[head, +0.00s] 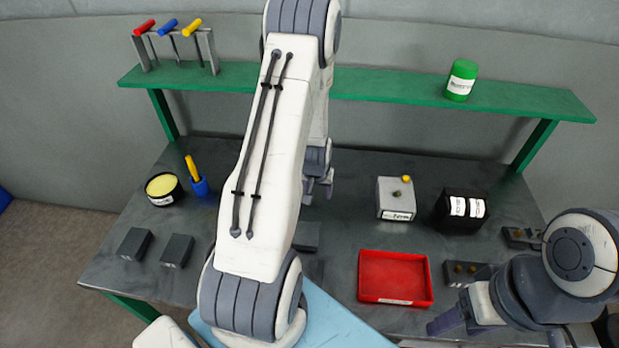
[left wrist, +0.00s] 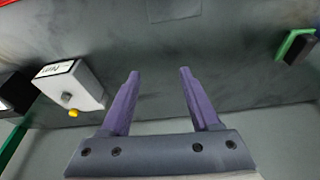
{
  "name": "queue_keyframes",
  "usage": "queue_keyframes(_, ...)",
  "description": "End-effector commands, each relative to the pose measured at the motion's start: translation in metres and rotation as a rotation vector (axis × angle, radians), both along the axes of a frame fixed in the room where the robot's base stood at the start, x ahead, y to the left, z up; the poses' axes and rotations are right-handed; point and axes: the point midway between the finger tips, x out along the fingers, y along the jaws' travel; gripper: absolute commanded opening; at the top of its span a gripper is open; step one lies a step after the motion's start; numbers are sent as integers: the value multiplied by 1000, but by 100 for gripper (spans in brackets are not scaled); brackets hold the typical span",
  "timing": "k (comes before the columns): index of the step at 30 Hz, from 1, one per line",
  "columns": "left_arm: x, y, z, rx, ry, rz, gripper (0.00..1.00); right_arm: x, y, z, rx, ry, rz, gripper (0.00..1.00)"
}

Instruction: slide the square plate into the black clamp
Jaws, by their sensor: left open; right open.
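I cannot surely tell the square plate or the black clamp. A dark grey flat square piece (head: 306,237) lies on the table, partly hidden by my left arm; a faint square patch (left wrist: 172,9) shows at the top of the left wrist view. A small black and green piece (left wrist: 296,46) is at the right of the left wrist view; my arm seems to hide it in the head view. My left gripper (head: 318,190) is open and empty above the back of the table; its fingers also show in the left wrist view (left wrist: 158,88). My right gripper (head: 498,332) is open at the front right.
A grey box with a yellow button (head: 396,199), a black box (head: 461,208) and a red tray (head: 396,297) stand on the right. A green shelf (head: 400,87) spans the back.

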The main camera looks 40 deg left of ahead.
Motion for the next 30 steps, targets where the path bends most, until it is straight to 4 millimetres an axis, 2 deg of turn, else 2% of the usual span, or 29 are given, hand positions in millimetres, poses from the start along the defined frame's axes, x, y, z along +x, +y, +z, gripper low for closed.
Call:
queue_keyframes(1, -6, 14, -3, 2, 0, 37, 62, 0, 0, 8, 0, 0, 0, 60)
queue_keyframes(3, -10, 25, -10, 8, -8, 64, 62, 0, 0, 10, 0, 0, 0, 60)
queue_keyframes(6, -12, 32, -16, 12, -14, 82, 62, 0, 0, 9, -1, 1, 1, 60)
queue_keyframes(11, -12, 32, -25, 12, -14, 81, 62, 0, 0, 2, -1, 1, 1, 60)
queue_keyframes(24, -11, 31, -68, 12, -12, 79, 62, 0, 0, -30, 0, 0, -2, 60)
queue_keyframes(30, -11, 31, -75, 12, -14, 78, 62, 0, 0, -34, 0, 0, -3, 60)
